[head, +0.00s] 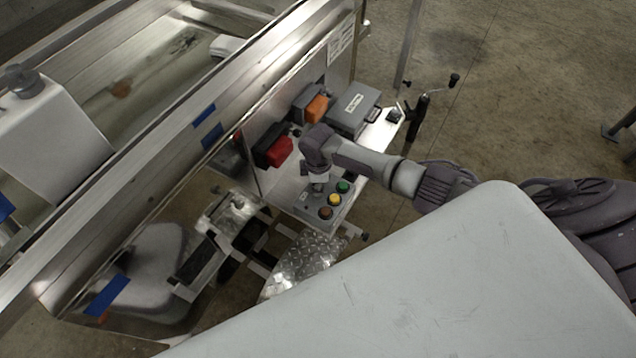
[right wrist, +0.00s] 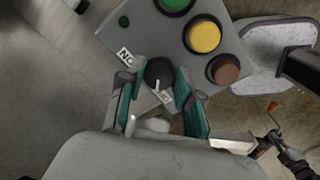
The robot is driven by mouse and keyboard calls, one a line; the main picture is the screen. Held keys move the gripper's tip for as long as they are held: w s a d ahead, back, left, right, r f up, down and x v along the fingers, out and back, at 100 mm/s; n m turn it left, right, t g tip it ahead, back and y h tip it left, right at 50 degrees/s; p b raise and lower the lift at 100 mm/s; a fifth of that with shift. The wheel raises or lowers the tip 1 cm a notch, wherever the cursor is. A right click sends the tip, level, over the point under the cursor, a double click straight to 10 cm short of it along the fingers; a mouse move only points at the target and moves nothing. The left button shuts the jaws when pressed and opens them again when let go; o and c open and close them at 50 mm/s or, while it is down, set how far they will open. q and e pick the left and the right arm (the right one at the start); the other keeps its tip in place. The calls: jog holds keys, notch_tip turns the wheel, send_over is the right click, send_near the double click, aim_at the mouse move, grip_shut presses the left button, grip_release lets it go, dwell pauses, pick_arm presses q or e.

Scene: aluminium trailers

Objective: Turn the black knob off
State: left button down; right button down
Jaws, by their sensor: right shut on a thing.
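The black knob (right wrist: 159,71) sits on a corner of a grey control box (right wrist: 190,62) and has a white pointer line. In the right wrist view the line points down the picture, toward a small white label (right wrist: 165,97) partly hidden by the fingers. Another white label (right wrist: 124,57) is left of the knob. My right gripper (right wrist: 161,80) is shut on the knob, one finger on each side. In the head view my right gripper (head: 318,186) reaches down to the control box (head: 306,205) and hides the knob. My left gripper is not in view.
Green (head: 343,186), yellow (head: 334,199) and brown (head: 325,212) buttons line the box beside the gripper. Orange (head: 317,107) and red (head: 279,151) parts and a grey case (head: 353,108) stand behind. A trailer rail (head: 222,98) runs diagonally at left.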

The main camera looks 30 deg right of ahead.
dwell(0.4)
jog(key=c, duration=0.8)
grip_release()
jog(key=shift+o, duration=0.2)
notch_tip(320, 180, up, 12)
jog(key=shift+s+a, duration=0.25)
jog(key=shift+s, duration=0.2)
